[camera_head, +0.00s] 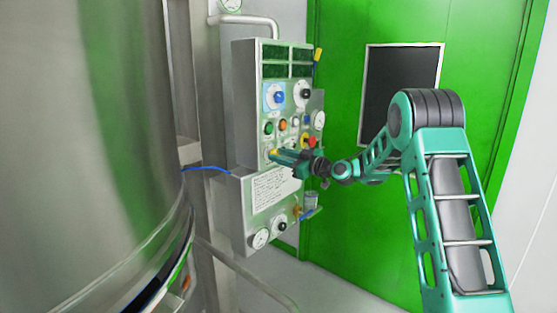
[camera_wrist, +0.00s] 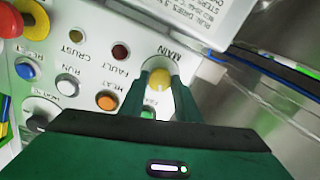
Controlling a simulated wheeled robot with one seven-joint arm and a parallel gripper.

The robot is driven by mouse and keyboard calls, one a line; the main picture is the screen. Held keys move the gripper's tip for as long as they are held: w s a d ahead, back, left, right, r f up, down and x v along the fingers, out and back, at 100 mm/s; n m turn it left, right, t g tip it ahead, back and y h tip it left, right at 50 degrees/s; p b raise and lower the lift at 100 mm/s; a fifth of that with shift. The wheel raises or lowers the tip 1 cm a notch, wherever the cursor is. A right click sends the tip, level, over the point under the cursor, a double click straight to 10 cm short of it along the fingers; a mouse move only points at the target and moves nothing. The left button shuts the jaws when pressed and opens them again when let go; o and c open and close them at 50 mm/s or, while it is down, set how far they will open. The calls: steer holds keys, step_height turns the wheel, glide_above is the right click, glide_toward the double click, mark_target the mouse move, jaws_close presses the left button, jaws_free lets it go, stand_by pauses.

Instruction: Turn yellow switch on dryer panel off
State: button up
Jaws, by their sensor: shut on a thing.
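The dryer panel (camera_head: 245,110) is a grey box with dials, buttons and displays, left of centre in the head view. The yellow switch (camera_wrist: 161,78) is a round yellow knob with a pale line on it, by the label MAIN in the wrist view. My gripper (camera_wrist: 160,82) has its two green fingers around the knob, one on each side, shut on it. In the head view my gripper (camera_head: 272,154) reaches the panel's lower left part, with a bit of yellow at its tip. The fingers partly hide the knob's sides.
Near the knob in the wrist view are a dark red lamp (camera_wrist: 120,52), an orange button (camera_wrist: 106,100), a blue button (camera_wrist: 25,71) and a red knob on a yellow ring (camera_wrist: 33,20). A large steel vessel (camera_head: 90,150) stands left. A green door (camera_head: 340,215) is behind.

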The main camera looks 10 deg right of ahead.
steer(key=shift+f+n, duration=0.15)
steer(key=shift+n, duration=0.45)
steer(key=o, duration=1)
steer(key=shift+o, duration=0.2)
steer(key=v, duration=1.1)
steer(key=shift+a, duration=0.1)
